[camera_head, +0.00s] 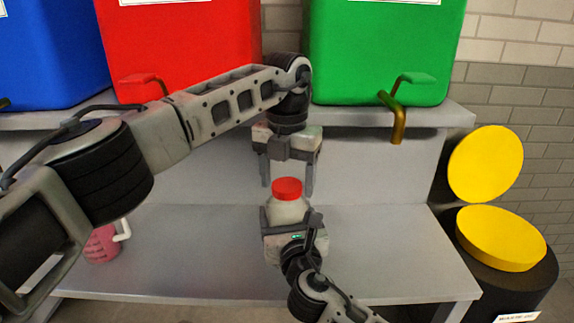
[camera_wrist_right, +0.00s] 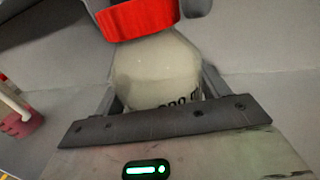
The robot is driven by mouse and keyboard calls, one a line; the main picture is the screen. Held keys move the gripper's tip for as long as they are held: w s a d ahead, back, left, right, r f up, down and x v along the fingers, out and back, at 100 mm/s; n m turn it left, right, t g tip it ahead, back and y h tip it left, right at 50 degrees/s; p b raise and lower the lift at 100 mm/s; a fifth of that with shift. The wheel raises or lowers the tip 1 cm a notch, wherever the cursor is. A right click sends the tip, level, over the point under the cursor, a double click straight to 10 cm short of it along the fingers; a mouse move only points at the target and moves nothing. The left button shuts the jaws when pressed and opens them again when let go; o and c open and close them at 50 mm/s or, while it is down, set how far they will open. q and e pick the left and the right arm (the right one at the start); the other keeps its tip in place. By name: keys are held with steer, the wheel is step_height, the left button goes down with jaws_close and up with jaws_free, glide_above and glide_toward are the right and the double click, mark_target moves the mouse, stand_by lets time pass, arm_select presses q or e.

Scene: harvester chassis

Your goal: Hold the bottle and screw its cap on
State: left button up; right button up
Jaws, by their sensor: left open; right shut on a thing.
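The white bottle (camera_head: 287,212) stands upright above the lower shelf, with the red cap (camera_head: 287,187) on its top. How tightly the cap sits cannot be told. My right gripper (camera_head: 288,226) is shut on the bottle's body from the front. In the right wrist view, the bottle (camera_wrist_right: 158,72) is between the right fingers, with dark print low on it and the cap (camera_wrist_right: 138,18) above. My left gripper (camera_head: 288,189) points down from above, open, its fingers to either side of the cap with gaps. Grey finger parts flank the cap in the right wrist view.
Blue (camera_head: 50,50), red (camera_head: 185,50) and green (camera_head: 385,50) bins stand on the upper shelf. A pink mug-like object (camera_head: 102,244) is at the left on the lower shelf (camera_head: 400,260). A black barrel (camera_head: 510,285) with a yellow lid stands at the right.

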arm_select(q)
steer(key=shift+f, duration=0.1)
steer(key=c, duration=1)
steer(key=o, duration=1.1)
steer(key=shift+o, duration=0.2)
step_height(320, 180, up, 8)
steer(key=shift+f, duration=0.2)
